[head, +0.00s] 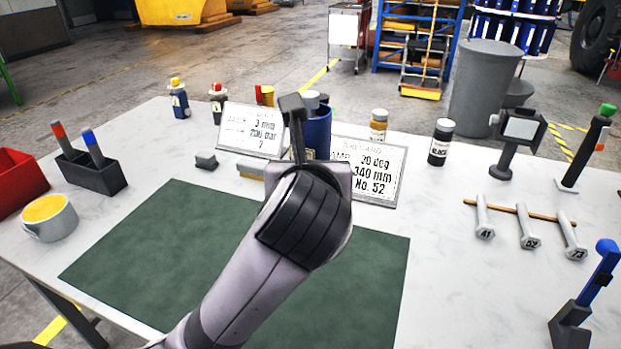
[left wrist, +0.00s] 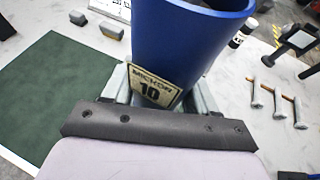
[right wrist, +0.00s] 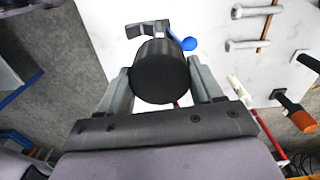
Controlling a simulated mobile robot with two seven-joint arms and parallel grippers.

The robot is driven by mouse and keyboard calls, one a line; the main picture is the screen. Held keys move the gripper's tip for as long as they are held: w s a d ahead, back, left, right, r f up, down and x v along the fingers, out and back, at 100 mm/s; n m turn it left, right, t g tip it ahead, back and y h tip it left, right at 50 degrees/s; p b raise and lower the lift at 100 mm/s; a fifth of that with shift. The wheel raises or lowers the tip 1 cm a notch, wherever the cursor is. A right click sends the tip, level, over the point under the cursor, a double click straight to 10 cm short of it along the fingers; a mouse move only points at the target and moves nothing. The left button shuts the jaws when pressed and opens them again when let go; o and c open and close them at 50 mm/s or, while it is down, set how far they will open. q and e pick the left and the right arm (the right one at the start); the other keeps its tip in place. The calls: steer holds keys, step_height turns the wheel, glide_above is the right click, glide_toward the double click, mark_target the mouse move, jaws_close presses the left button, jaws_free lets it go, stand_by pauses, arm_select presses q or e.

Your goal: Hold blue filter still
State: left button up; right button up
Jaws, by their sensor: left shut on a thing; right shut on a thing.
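The blue filter (head: 318,132) is a blue cylinder standing behind the mat, partly hidden by my left arm in the head view. In the left wrist view the blue filter (left wrist: 185,40) fills the top middle, with a pale label reading "MICRON 10". My left gripper (left wrist: 160,88) is shut on it, one finger on each side. Its lower end is hidden there. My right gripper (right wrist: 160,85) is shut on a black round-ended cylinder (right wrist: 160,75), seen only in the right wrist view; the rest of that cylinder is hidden.
Two sign plates (head: 368,172) stand beside the filter, with a black bottle (head: 440,143) farther right. Numbered bolts (head: 527,228) lie on the right. A blue-knobbed tool (head: 590,290) stands at the front right.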

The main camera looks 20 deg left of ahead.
arm_select(q)
steer(key=shift+r, duration=0.15)
